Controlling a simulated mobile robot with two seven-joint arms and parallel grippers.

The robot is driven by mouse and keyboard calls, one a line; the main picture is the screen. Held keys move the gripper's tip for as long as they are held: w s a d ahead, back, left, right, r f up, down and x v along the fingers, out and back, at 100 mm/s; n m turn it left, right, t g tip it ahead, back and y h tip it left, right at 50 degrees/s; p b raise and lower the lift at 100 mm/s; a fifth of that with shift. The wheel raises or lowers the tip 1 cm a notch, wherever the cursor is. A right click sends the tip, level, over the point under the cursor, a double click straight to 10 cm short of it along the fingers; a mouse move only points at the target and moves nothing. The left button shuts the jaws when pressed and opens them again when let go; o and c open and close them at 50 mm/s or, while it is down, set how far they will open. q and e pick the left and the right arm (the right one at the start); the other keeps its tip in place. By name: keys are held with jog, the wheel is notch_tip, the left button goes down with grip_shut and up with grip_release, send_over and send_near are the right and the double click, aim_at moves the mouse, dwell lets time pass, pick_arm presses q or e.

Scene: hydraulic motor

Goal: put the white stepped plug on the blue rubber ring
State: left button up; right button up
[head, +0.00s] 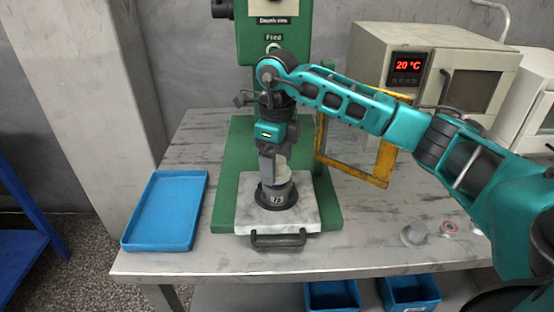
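My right gripper (272,168) points straight down over a grey cylindrical housing (279,195) with a black flange, on the white slab of the green press. A pale piece (284,163) shows beside its grey finger, just above the housing. It may be the white stepped plug, but the finger and arm cover much of it. I cannot tell whether the fingers grip it or only stand around it. I cannot make out the blue rubber ring; the inside of the housing is hidden. My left gripper is not in view.
A blue tray (166,209) lies empty at the table's left. A yellow-framed clear panel (352,166) stands right of the press. A grey stepped piece (413,236) and small reddish parts (448,229) lie at the right. An oven (440,65) stands behind. A black handle (278,240) fronts the slab.

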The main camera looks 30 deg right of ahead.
aim_at(277, 159)
jog(key=shift+o, duration=0.6)
jog(key=shift+r, duration=0.45)
notch_tip(277, 159, up, 12)
jog(key=p, duration=0.1)
jog(key=shift+f, duration=0.25)
